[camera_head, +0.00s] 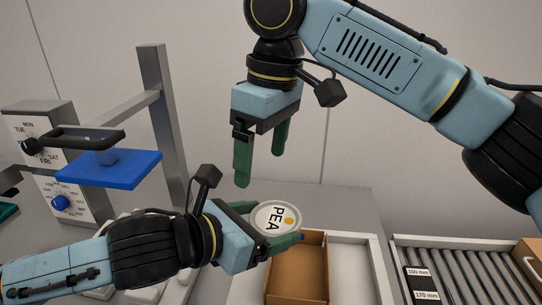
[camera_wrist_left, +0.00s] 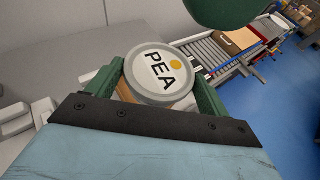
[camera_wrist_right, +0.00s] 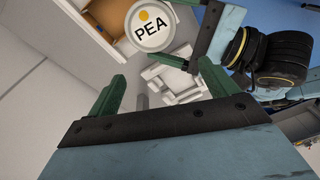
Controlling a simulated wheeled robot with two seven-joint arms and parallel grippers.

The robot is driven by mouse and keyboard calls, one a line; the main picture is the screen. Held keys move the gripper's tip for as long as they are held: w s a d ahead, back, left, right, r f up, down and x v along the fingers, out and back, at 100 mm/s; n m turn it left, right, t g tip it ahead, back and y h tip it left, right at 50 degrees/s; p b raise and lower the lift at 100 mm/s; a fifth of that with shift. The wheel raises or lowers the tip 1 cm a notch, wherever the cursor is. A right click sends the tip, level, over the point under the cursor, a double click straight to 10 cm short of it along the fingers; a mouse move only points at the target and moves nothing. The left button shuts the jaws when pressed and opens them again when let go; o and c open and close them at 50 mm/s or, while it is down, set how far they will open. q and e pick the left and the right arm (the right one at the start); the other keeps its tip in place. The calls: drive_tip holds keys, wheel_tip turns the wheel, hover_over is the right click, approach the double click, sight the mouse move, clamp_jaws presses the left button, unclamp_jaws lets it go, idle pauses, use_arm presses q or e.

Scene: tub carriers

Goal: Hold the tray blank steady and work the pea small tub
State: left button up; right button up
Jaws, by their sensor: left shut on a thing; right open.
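The pea small tub (camera_head: 273,217) is round, with a white lid marked PEA and a yellow dot. My left gripper (camera_head: 279,222) is shut around its sides and holds it, lid facing up, near the back left corner of a brown tray (camera_head: 293,292). This open brown tray, apparently the tray blank, sits beside the tub in a pale fixture. The tub also shows in the left wrist view (camera_wrist_left: 160,75) and the right wrist view (camera_wrist_right: 150,27). My right gripper (camera_head: 260,170) is open and empty above the tub, fingers pointing down. The tub's underside is hidden.
A stamp-like device with a blue plate (camera_head: 108,168) and black handle stands at left, beside dial boxes (camera_head: 45,130) and a grey post (camera_head: 163,125). A roller conveyor (camera_head: 475,275) with a black 100 mm/170 mm label lies at right. Grey table behind the brown tray is clear.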

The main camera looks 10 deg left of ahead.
sight(271, 216)
drive_tip(key=shift+n+h, duration=0.4)
drive_tip(key=shift+h, duration=0.3)
drive_tip(key=f, duration=0.4)
drive_tip(key=d+f, duration=0.1)
drive_tip(key=f, duration=0.7)
drive_tip(key=shift+s+d+f, duration=0.15)
drive_tip(key=shift+s+f, duration=0.05)
drive_tip(key=shift+f, duration=0.15)
drive_tip(key=c, duration=0.6)
use_arm(q)
drive_tip(key=o, duration=1.1)
drive_tip(key=shift+c, duration=0.2)
use_arm(e)
drive_tip(key=shift+c, duration=0.8)
